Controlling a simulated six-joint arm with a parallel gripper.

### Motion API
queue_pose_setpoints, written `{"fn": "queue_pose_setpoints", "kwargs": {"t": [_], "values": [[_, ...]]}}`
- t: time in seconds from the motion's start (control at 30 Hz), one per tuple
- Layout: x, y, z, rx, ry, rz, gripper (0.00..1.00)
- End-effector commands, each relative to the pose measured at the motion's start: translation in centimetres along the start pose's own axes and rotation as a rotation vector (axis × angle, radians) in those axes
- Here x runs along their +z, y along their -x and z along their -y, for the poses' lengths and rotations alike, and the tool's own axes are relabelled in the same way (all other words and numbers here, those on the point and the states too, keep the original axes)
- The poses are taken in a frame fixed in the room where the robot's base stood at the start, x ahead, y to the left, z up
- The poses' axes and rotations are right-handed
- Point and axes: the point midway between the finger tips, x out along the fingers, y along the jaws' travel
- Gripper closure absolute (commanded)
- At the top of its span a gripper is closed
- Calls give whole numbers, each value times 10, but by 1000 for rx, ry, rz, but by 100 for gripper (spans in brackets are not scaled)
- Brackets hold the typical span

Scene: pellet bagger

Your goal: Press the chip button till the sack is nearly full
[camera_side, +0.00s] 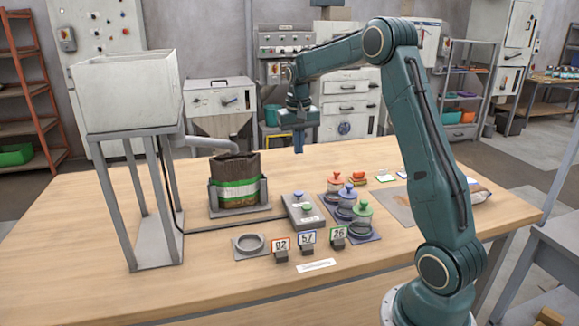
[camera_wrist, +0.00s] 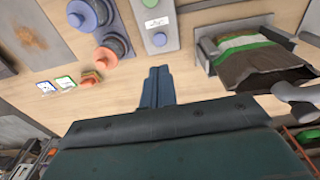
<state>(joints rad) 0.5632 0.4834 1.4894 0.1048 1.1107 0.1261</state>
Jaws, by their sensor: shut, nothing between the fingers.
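A grey button box (camera_side: 302,213) lies on the table with a blue-violet button (camera_side: 298,195) and a green button (camera_side: 307,208). A brown sack (camera_side: 234,170) with a green and white band stands upright in a grey holder (camera_side: 213,198). Its fill level cannot be made out. My gripper (camera_side: 298,152) is shut and empty, pointing down above the table, behind the box and apart from it. Its fingers (camera_wrist: 158,70) show in the wrist view.
A white hopper (camera_side: 125,90) on a grey stand feeds a spout (camera_side: 215,143) beside the sack. Lidded jars with red, blue and green knobs (camera_side: 362,208) stand right of the box. Number cards (camera_side: 307,240) and a round dish (camera_side: 250,244) sit in front.

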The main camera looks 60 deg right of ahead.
Motion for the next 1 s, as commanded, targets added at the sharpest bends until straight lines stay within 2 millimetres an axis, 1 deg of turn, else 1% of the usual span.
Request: {"fn": "queue_pose_setpoints", "kwargs": {"t": [0.17,0.27,0.8,1.0], "values": [[0,-13,0,0,0,3,100],[1,-24,0,0,0,3,100],[1,-104,0,0,0,4,100],[1,-126,0,0,0,2,100]]}}
